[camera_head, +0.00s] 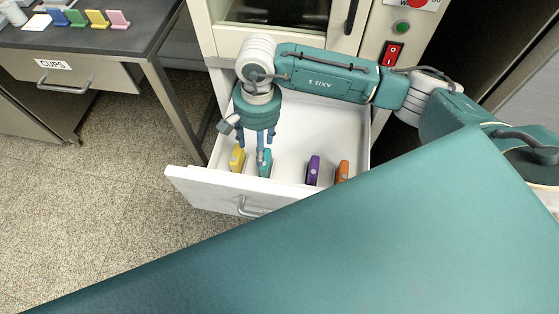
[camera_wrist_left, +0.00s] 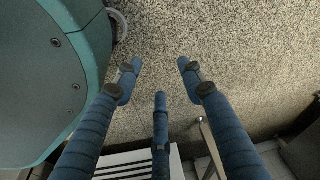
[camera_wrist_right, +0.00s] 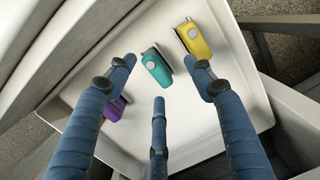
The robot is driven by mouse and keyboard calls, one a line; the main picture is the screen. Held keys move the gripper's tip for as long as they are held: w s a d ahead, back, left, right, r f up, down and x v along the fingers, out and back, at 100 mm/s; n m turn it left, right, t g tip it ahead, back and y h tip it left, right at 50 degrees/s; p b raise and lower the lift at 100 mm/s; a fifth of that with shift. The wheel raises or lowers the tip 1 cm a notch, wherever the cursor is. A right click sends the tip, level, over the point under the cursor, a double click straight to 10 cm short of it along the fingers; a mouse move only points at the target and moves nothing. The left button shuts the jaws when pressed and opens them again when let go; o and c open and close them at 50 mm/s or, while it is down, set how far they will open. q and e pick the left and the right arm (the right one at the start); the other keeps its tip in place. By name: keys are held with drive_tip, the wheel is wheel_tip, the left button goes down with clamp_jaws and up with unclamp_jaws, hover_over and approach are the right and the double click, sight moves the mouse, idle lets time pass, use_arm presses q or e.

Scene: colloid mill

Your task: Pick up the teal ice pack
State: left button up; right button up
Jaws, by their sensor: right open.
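The teal ice pack (camera_head: 265,162) stands in an open white drawer (camera_head: 205,188), near its front wall. My right gripper (camera_head: 262,148) reaches down into the drawer just above and behind the pack, partly covering it. In the right wrist view, the teal pack (camera_wrist_right: 155,68) shows between and beyond the spread fingers (camera_wrist_right: 160,75). The right gripper is open and empty; whether a finger touches the pack is unclear. My left gripper (camera_wrist_left: 162,80) is open and empty above the speckled floor. It is not seen in the head view.
A yellow pack (camera_head: 237,158) stands close left of the teal one. A purple pack (camera_head: 313,170) and an orange pack (camera_head: 342,171) stand to the right. The white cabinet (camera_head: 228,40) rises behind the drawer. A grey table (camera_head: 110,45) stands at the left.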

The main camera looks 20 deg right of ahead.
sight(267, 158)
drive_tip(key=shift+s+d+n+h, duration=0.3)
drive_tip(key=shift+d+n+h, duration=0.2)
drive_tip(key=shift+d+n, duration=0.25)
drive_tip(key=shift+d+f, duration=0.2)
drive_tip(key=shift+f, duration=0.05)
wheel_tip(267, 158, down, 5)
drive_tip(key=shift+r, duration=0.1)
drive_tip(key=f, duration=0.2)
drive_tip(key=f+b, duration=0.1)
drive_tip(key=f, duration=0.2)
drive_tip(key=shift+w+d, duration=0.15)
drive_tip(key=shift+d, duration=0.05)
drive_tip(key=shift+f, duration=0.25)
use_arm(q)
drive_tip(key=shift+w+d+r, duration=0.15)
drive_tip(key=shift+d+r, duration=0.1)
drive_tip(key=shift+r, duration=0.25)
drive_tip(key=shift+w+d+r, duration=0.1)
drive_tip(key=shift+d+r, duration=0.15)
drive_tip(key=shift+r, duration=0.2)
use_arm(e)
drive_tip(key=shift+w, duration=0.1)
clamp_jaws()
